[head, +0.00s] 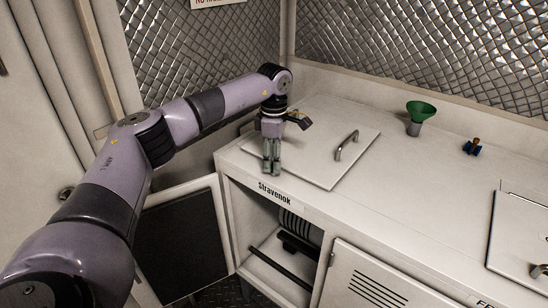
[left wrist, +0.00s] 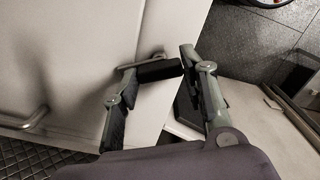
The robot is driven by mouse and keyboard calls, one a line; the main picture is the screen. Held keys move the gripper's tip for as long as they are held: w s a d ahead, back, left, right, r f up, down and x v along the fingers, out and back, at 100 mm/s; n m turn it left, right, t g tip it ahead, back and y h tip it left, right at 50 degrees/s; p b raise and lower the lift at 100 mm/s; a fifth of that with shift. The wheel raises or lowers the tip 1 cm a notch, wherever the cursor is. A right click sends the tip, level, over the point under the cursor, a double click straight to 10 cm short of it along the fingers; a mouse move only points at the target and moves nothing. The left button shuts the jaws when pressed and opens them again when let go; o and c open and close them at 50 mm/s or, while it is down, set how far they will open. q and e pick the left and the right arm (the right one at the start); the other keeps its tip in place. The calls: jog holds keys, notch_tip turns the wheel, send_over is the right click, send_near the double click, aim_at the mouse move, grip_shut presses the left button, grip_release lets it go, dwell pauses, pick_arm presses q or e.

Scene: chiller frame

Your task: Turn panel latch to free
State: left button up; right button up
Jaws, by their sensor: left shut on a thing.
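My left gripper (head: 271,172) points down at the front left edge of the white chiller top, beside the flat lid panel (head: 312,165). In the left wrist view my left gripper (left wrist: 157,68) has its fingers closed in on a dark piece (left wrist: 158,71) with a grey bar beside it, at the edge of the white surface. This looks like the panel latch; its exact turn cannot be told. My right gripper is in neither view.
The lid has a bar handle (head: 347,145). Below, a dark-faced door (head: 180,243) hangs open beside an open compartment. A vented door (head: 372,282) is beside it.

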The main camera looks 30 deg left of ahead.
pick_arm(q)
jog(key=n, duration=0.6)
jog(key=shift+r+n, duration=0.1)
jog(key=shift+n, duration=0.2)
jog(key=n, duration=0.5)
jog(key=shift+n, duration=0.4)
jog(key=shift+w, duration=0.1)
jog(key=o, duration=1.2)
jog(key=shift+c, duration=0.2)
notch_tip(320, 180, up, 12)
